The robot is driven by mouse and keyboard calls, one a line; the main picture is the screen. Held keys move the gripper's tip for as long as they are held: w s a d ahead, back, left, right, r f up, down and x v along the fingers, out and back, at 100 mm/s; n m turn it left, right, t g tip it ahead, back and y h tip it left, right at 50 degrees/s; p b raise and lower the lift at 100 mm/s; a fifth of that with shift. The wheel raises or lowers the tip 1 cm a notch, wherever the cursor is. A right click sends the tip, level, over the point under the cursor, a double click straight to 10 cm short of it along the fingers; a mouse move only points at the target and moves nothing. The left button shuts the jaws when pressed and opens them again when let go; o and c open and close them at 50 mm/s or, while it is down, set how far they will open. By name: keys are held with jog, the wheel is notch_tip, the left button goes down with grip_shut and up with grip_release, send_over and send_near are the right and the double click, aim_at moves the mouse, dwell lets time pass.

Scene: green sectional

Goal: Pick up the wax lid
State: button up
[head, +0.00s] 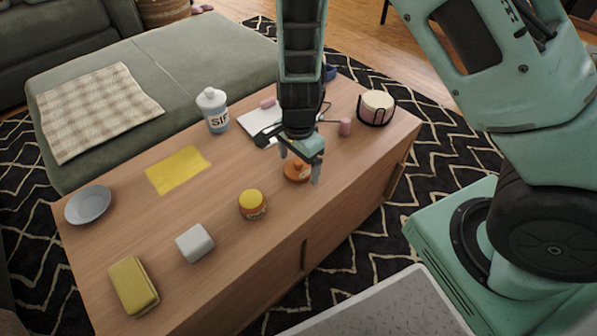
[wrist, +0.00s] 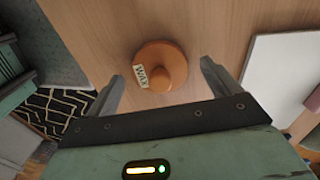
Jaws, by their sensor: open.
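The wax lid (head: 294,172) is a round orange lid with a raised knob, lying on the wooden table. In the wrist view the wax lid (wrist: 162,65) carries a white label reading WAX and lies just ahead of the fingers, between their lines. My gripper (head: 301,170) is open and empty, pointing down at the lid. In the wrist view the gripper's two fingers (wrist: 163,80) stand apart on either side of the lid. I cannot tell how far above the table the fingertips are. In the head view the gripper partly hides the lid.
A yellow-lidded jar (head: 253,204) stands left of the lid. A white notebook (head: 262,124) lies behind it, also in the wrist view (wrist: 285,75). A white block (head: 195,243) stands front left.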

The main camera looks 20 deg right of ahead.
jog(key=c, duration=1.1)
jog(key=shift+o, duration=0.2)
